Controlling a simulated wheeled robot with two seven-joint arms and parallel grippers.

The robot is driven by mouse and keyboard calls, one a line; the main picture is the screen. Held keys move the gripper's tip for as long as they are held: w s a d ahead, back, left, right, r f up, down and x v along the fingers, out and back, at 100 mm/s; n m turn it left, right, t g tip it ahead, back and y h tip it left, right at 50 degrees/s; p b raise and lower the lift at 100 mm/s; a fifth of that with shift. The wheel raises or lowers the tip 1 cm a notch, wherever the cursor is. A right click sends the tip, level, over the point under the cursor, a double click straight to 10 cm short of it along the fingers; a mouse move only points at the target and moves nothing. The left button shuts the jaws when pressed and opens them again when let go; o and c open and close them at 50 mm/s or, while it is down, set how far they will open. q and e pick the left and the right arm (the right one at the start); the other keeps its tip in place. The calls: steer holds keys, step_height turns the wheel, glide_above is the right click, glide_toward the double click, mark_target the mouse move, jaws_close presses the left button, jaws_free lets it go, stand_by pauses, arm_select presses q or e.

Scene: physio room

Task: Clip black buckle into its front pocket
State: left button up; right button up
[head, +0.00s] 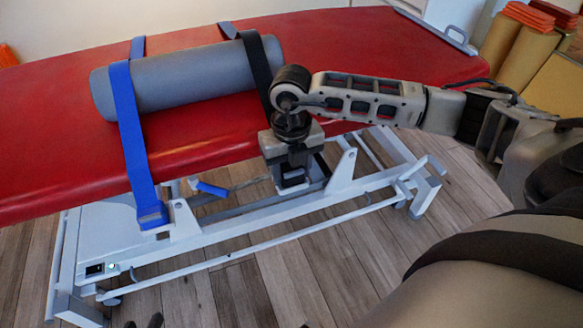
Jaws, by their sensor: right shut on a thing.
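The black strap (258,62) runs over the grey bolster and down its near side toward my right gripper. My right gripper (288,160) points down at the near edge of the red table and is shut on the strap's end. The black buckle is hidden by the jaws, so I cannot see its tilt. Just below the jaws is a dark, frame-like piece (293,182) by the white underframe, perhaps the front pocket. I cannot tell whether the buckle touches it. My left gripper is not clearly in view.
The grey bolster (190,75) lies on the red treatment table (400,50). A blue piece (211,189) sits under the edge. White frame bars (250,255) run below.

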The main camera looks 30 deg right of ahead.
steer(key=o, duration=1.1)
steer(key=shift+f, duration=0.3)
arm_select(q)
steer(key=shift+w+a, duration=0.1)
steer(key=shift+a, duration=0.1)
arm_select(e)
steer(key=shift+s, duration=0.1)
steer(key=shift+d, duration=0.2)
arm_select(q)
steer(key=shift+d, duration=0.1)
arm_select(e)
steer(key=shift+f, duration=0.1)
steer(key=shift+a, duration=0.1)
steer(key=shift+r, duration=0.4)
arm_select(q)
steer(key=shift+t, duration=0.5)
steer(key=r+p, duration=0.1)
steer(key=r, duration=0.2)
steer(key=a+r+p, duration=0.1)
steer(key=r, duration=0.1)
steer(key=shift+s+p, duration=0.25)
steer(key=shift+p, duration=0.1)
arm_select(e)
step_height(320, 180, up, 15)
steer(key=shift+r, duration=0.2)
arm_select(q)
steer(key=shift+f, duration=0.1)
